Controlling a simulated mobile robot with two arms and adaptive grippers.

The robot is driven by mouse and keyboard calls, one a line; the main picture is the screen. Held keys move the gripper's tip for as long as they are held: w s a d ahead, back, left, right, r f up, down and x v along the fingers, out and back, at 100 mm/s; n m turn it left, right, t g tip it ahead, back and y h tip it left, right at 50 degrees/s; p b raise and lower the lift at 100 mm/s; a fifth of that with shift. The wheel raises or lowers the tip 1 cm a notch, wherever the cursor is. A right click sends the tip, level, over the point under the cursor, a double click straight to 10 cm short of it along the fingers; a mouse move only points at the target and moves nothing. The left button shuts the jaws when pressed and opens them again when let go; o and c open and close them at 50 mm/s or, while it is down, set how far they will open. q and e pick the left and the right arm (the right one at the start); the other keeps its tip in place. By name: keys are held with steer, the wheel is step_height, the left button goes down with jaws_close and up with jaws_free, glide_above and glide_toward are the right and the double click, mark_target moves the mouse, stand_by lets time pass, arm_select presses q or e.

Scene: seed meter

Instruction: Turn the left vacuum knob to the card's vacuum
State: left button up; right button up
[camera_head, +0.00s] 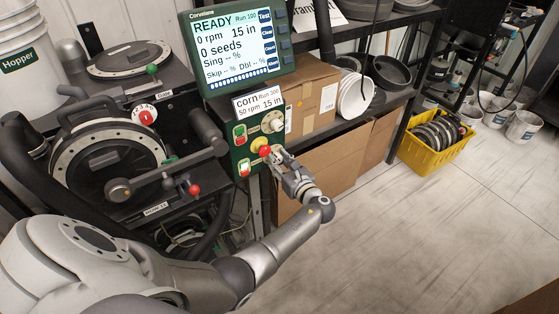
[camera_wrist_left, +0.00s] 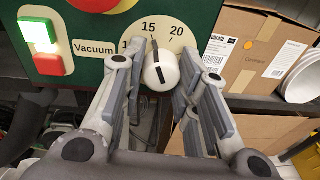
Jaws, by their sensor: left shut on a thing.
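The white vacuum knob (camera_wrist_left: 161,72) sits on a pale dial (camera_wrist_left: 170,25) marked 15 and 20, with a third number partly covered by a finger. The black line on the knob tilts slightly up-left, roughly toward 15. My left gripper (camera_wrist_left: 163,58) has its fingers on both sides of the knob and is shut on it. In the head view my left gripper (camera_head: 276,155) covers the knob at the green panel. The card (camera_head: 258,102) reads corn, 50 rpm, 15 in. The screen (camera_head: 235,48) reads READY, 15 in, 0 rpm. My right gripper is out of view.
A red button (camera_head: 265,151) is close above my gripper; its underside shows in the wrist view (camera_wrist_left: 95,3). A lit switch (camera_wrist_left: 40,33) is left of the dial. Another pale dial (camera_head: 272,122) is higher up. Cardboard boxes (camera_head: 312,95) stand to the right.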

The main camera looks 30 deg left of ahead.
arm_select(q)
steer(key=o, duration=1)
steer(key=shift+d, duration=0.1)
steer(key=v, duration=1.1)
steer(key=shift+s+d, duration=0.2)
steer(key=shift+d, duration=0.15)
